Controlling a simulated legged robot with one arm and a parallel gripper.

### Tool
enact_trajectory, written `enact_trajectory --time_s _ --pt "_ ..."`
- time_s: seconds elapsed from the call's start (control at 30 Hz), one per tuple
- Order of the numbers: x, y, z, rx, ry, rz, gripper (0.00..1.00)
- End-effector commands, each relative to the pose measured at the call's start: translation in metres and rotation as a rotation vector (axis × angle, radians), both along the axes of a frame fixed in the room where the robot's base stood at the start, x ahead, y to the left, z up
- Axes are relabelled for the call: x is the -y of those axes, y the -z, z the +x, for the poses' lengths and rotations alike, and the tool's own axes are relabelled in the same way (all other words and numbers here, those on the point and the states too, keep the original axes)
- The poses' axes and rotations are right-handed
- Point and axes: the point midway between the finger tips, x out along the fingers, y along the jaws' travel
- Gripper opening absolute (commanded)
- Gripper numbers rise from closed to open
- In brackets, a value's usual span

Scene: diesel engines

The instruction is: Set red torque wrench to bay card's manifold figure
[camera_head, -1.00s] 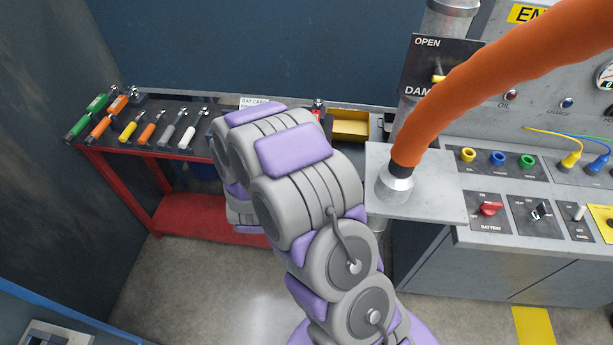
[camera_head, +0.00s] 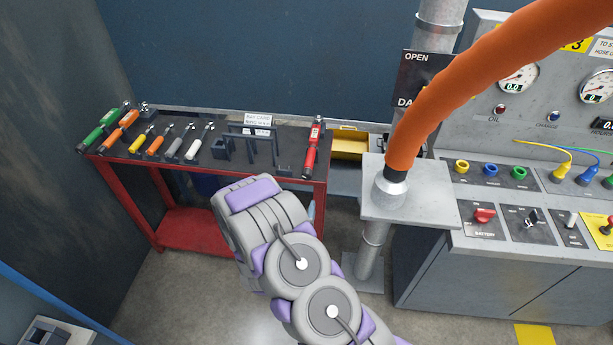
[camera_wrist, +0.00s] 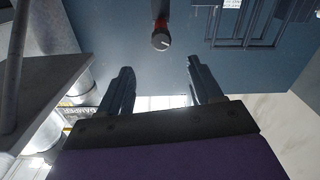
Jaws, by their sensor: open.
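The red torque wrench (camera_head: 312,150) lies at the right end of the cart top in the head view, its dark lower end pointing to the front edge. In the wrist view its round dark end cap (camera_wrist: 161,41) and a bit of red show at top centre. The bay card (camera_head: 258,120) stands at the back of the cart; its small print is unreadable. My gripper (camera_wrist: 160,66) is open and empty, the wrench's end showing beyond and between its fingertips, apart from both. In the head view my arm hides the gripper. The wrench's scale setting cannot be read.
A dark fixture (camera_head: 250,147) stands left of the wrench. Several other coloured-handle wrenches lie on the cart's left. A yellow bin (camera_head: 350,143) sits right of the cart. An orange hose (camera_head: 420,120) on a grey pedestal plate (camera_head: 435,207) and the control console bound the right side.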

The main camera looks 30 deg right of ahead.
Motion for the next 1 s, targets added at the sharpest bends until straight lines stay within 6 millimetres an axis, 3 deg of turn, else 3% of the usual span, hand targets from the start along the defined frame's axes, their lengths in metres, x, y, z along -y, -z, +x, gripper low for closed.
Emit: enact_trajectory --time_s 0.7,1.0 --pt "0.062 0.000 0.094 0.005 0.001 -0.002 0.65" --pt "0.077 0.000 0.118 0.002 0.000 -0.004 0.65"
